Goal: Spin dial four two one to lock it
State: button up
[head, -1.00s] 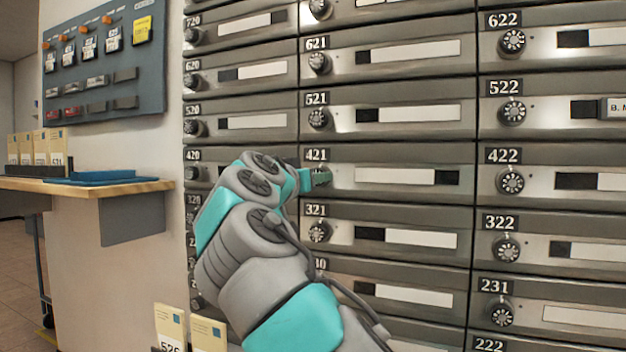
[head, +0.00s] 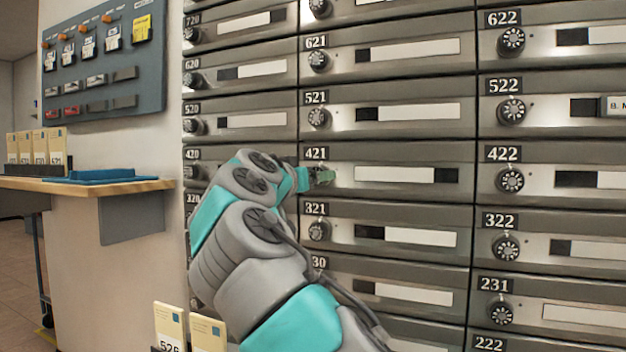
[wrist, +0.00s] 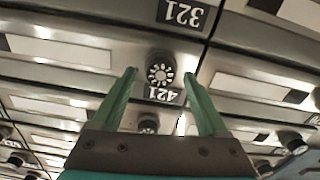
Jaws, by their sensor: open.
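The mailbox door labelled 421 (head: 394,174) is shut, with a white strip and a dark window on its front. In the head view its dial is hidden behind my gripper (head: 322,177). In the wrist view the picture is inverted, and the round dial with white marks (wrist: 161,72) shows just above the 421 label (wrist: 160,95). My gripper (wrist: 159,72) is open, with one green finger on each side of this dial. Gaps show between the dial and both fingers. I cannot tell how deep the fingertips reach or which number the dial points to.
Similar dials sit close by on doors 521 (head: 318,117), 321 (head: 319,231) and 422 (head: 510,180). At left are a wooden counter (head: 85,186) with a blue tray (head: 101,176) and a wall board (head: 104,64). Cards (head: 171,325) stand at lower left.

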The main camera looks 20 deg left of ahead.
jog(key=s+b, duration=0.1)
jog(key=s, duration=0.6)
jog(key=shift+a+b, duration=0.3)
jog(key=shift+f, duration=0.1)
